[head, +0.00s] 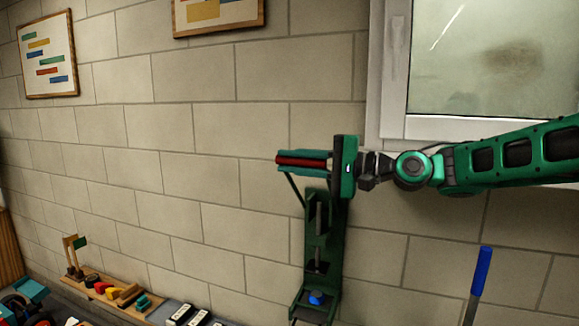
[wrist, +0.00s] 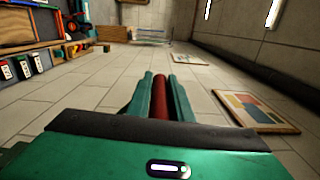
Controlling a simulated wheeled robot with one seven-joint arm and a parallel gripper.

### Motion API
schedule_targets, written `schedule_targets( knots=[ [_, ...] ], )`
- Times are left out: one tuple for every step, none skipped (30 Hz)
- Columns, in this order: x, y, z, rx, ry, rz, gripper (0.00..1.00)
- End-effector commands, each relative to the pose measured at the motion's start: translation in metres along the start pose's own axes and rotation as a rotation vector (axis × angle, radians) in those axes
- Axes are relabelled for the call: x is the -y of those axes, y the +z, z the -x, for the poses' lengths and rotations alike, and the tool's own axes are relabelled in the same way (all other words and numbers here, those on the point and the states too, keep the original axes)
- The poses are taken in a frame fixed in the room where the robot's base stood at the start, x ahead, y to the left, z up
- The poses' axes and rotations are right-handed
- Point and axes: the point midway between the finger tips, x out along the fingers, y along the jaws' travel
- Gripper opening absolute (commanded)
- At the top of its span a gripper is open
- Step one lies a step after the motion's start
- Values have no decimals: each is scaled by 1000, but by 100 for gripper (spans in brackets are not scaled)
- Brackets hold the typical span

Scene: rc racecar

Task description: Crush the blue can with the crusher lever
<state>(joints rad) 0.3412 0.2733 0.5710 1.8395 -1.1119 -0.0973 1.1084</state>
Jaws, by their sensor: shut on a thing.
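The dark green can crusher (head: 322,235) stands upright against the block wall in the head view. Its lever has a red grip (head: 305,159), held roughly level near the crusher's top. A dark lever arm runs down from the grip's left end. The blue can (head: 316,298) sits at the bottom of the crusher, and only a small part of it shows. My gripper (head: 285,161) comes from the right and is shut on the red grip. In the wrist view the red grip (wrist: 161,98) lies between my two green fingers.
A blue-topped rod (head: 481,271) stands upright at the lower right. A wooden rack with coloured pieces (head: 112,293) and several switches (head: 182,315) lie at the lower left. A window (head: 485,60) is behind my arm.

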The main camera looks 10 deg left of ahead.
Motion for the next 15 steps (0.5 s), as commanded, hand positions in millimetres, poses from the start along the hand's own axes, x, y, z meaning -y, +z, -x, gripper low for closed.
schedule_targets(
  knots=[
    [-3,-8,3,-18,4,-2,0],
    [-3,-9,3,-18,4,-2,0],
    [-4,-8,3,-18,4,-2,0],
    [-4,-8,3,-18,4,-2,26],
    [-4,-8,3,-17,4,-2,34],
    [-3,-7,3,-15,4,-2,37],
    [-3,-7,3,-14,4,-2,37],
    [-3,-6,2,-13,3,-2,37],
    [-3,-5,2,-12,3,-1,37],
    [-2,-5,2,-11,3,-1,37],
    [-2,-4,2,-10,3,-1,37],
    [-2,-4,2,-9,3,-1,37],
    [-2,-4,2,-9,3,-1,37],
    [-2,-4,1,-8,3,-1,37],
    [-2,-3,1,-8,3,-1,37]
  ],
)
